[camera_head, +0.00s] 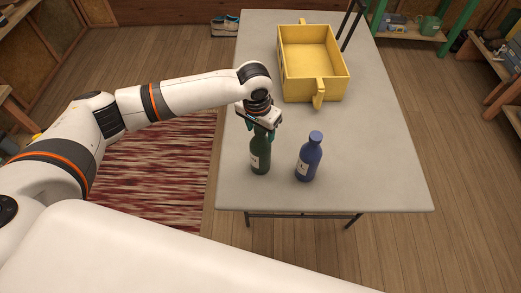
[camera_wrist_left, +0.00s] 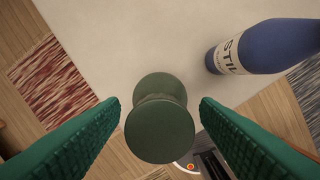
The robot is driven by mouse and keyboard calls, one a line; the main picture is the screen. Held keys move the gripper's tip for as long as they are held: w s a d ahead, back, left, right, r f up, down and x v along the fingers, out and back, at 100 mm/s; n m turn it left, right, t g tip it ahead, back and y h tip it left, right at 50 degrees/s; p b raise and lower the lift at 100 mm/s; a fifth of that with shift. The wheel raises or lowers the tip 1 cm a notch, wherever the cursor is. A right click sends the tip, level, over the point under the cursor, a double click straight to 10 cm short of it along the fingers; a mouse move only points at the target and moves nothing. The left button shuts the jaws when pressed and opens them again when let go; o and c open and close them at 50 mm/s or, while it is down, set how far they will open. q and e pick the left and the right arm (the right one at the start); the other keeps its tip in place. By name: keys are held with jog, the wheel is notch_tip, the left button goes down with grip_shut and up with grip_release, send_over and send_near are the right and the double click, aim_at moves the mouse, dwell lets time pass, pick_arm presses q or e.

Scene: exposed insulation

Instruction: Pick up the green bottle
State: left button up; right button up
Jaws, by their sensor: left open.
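The green bottle (camera_head: 260,157) stands upright on the grey table near its front left edge. My left gripper (camera_head: 264,130) is over its top, with its fingers beside the neck. In the left wrist view the round cap of the green bottle (camera_wrist_left: 160,132) lies between the two green finger pads of my left gripper (camera_wrist_left: 160,125). A gap shows on each side of the cap, so the gripper is open. My right gripper is not in view.
A blue bottle (camera_head: 309,157) stands upright close to the right of the green one and also shows in the left wrist view (camera_wrist_left: 262,46). A yellow crate (camera_head: 318,88) sits farther back on the table (camera_head: 385,150). The table's right side is clear.

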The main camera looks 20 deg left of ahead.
pick_arm(q)
jog(key=shift+f, duration=0.15)
jog(key=shift+c, duration=0.3)
grip_shut()
